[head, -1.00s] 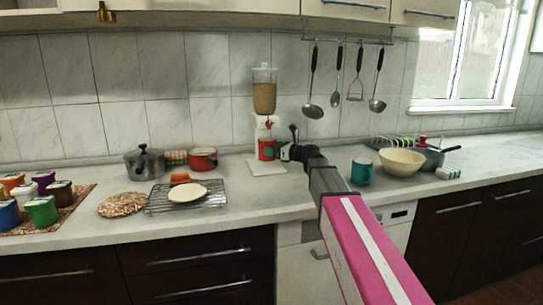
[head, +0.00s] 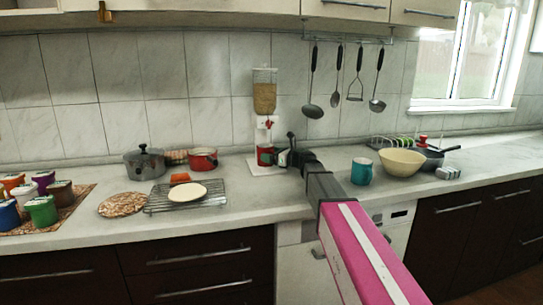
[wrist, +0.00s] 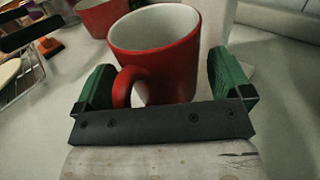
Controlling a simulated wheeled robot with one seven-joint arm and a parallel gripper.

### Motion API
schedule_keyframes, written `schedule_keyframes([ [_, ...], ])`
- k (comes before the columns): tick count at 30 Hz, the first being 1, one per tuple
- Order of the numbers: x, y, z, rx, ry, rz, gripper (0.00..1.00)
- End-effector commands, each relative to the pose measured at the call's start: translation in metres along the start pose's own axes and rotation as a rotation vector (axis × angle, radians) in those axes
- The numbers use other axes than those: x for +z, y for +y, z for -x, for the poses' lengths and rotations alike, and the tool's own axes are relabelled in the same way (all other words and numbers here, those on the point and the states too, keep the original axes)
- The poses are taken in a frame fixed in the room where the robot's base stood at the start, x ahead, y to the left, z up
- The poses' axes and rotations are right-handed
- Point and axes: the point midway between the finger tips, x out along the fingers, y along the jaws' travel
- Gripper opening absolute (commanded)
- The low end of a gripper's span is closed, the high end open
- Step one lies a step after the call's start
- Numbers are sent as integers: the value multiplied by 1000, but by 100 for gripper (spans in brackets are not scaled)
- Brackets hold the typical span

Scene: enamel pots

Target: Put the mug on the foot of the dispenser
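The red mug (head: 266,155), white inside, stands upright on the white foot (head: 266,171) of the dispenser (head: 265,95), below its red spout. In the wrist view the mug (wrist: 165,60) sits between the green fingers of my gripper (wrist: 164,84), its handle toward the palm. A narrow gap shows beside the right finger, and the fingers look spread apart. In the head view my gripper (head: 283,157) is at the mug's right side. The mug's underside is hidden in the wrist view.
A wire rack (head: 160,202) with a pale disc, a red pot (head: 203,158) and a grey pot (head: 145,163) are left of the dispenser. A teal mug (head: 362,171) and a cream bowl (head: 402,161) are to the right. Utensils hang above.

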Motion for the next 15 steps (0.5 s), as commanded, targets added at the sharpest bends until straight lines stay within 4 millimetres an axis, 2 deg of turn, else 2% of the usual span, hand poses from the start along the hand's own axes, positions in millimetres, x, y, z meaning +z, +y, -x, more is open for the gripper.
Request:
schedule_keyframes([
  [9,3,0,0,0,0,1,100],
  [15,3,2,28,-2,0,0,100],
])
